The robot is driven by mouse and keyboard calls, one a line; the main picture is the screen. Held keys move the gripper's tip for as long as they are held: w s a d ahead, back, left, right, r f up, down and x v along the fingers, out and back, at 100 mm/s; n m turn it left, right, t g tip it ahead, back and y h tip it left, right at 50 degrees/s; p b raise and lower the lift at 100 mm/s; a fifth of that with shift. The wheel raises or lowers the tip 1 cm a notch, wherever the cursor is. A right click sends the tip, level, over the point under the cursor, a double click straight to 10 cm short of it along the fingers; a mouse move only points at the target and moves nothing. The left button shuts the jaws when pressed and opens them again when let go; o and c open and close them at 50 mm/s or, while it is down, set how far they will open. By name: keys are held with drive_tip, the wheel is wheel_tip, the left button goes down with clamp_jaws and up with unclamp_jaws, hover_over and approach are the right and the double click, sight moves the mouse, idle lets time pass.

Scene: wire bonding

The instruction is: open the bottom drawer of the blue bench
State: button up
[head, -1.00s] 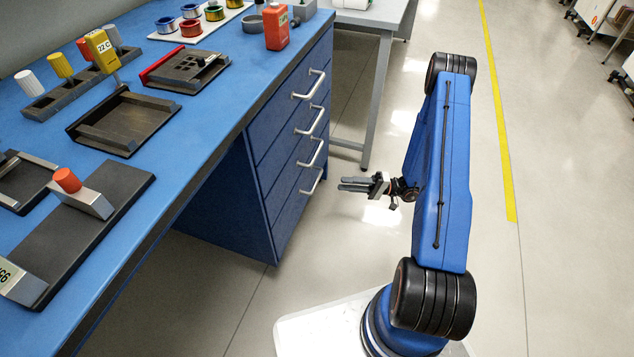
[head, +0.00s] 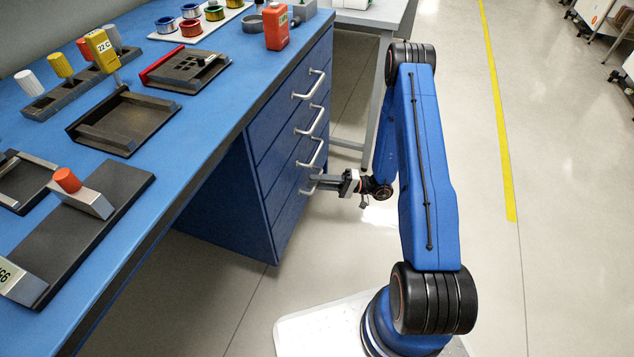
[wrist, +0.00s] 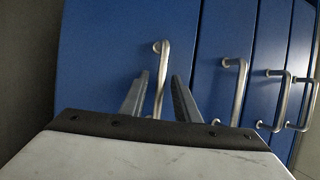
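The blue bench (head: 150,190) has a stack of drawers with silver bar handles, all closed. The bottom drawer (head: 288,225) shows under my gripper; its handle (head: 306,190) is partly hidden by the fingers. My gripper (head: 318,183) is level with that handle, reaching in from the right. In the wrist view the bottom drawer (wrist: 100,60) is the leftmost panel. Its handle (wrist: 163,62) stands between my two open fingers (wrist: 159,77), one on each side, with gaps visible. I cannot tell whether either finger touches it.
The other drawer handles (wrist: 240,85) lie to the right in the wrist view, above the bottom one. The bench top carries dark fixtures (head: 125,120), spools and a red bottle (head: 276,27). Open floor (head: 560,260) lies to the right, with a grey table (head: 375,18) behind.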

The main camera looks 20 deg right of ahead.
clamp_jaws()
drive_tip(key=s+d, duration=0.9)
drive_tip(key=d, duration=0.4)
drive_tip(key=s+d, duration=0.9)
drive_tip(key=d, duration=0.3)
drive_tip(key=shift+s+d, duration=0.35)
drive_tip(key=shift+d, duration=0.05)
unclamp_jaws()
drive_tip(key=shift+d, duration=0.1)
